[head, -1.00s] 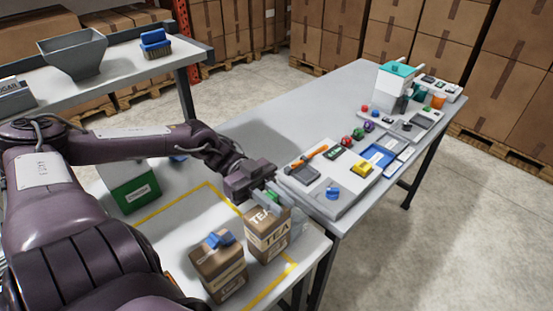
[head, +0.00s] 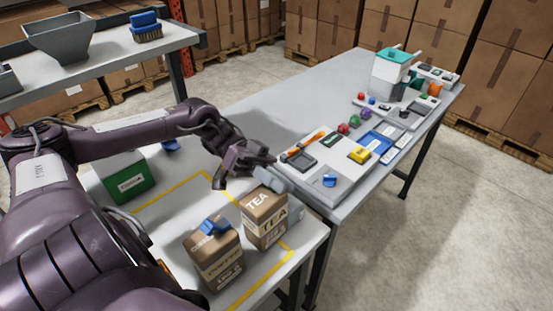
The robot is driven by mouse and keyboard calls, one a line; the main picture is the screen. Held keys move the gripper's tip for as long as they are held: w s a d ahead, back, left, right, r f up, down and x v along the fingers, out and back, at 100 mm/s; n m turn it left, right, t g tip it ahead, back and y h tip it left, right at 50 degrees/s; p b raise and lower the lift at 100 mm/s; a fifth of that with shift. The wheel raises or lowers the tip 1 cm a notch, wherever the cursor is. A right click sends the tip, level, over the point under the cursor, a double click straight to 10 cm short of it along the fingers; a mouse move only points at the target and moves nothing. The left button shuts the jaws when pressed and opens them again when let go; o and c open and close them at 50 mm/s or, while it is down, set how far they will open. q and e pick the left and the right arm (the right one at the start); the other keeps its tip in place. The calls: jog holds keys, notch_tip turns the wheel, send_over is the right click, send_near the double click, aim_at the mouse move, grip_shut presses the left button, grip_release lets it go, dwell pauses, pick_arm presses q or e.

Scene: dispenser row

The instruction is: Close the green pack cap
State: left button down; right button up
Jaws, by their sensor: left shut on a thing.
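The brown tea pack (head: 264,222) stands upright at the right corner of the near table, with TEA on its front and top. My left gripper (head: 276,180) is at the pack's far upper edge, its grey fingers partly behind the top. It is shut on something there. No green cap shows on the pack now; that spot is covered by the fingers, and a green piece was between them earlier. My right gripper is not in view.
A second brown pack (head: 213,262) with a blue cap (head: 214,227) stands close on the left. A green box (head: 130,180) is further left. A grey panel (head: 328,191) with a blue knob lies on the table beyond. Yellow lines mark the near tabletop.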

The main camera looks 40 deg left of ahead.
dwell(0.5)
pick_arm(q)
jog(key=c, duration=1.5)
grip_release()
jog(key=shift+o, duration=0.2)
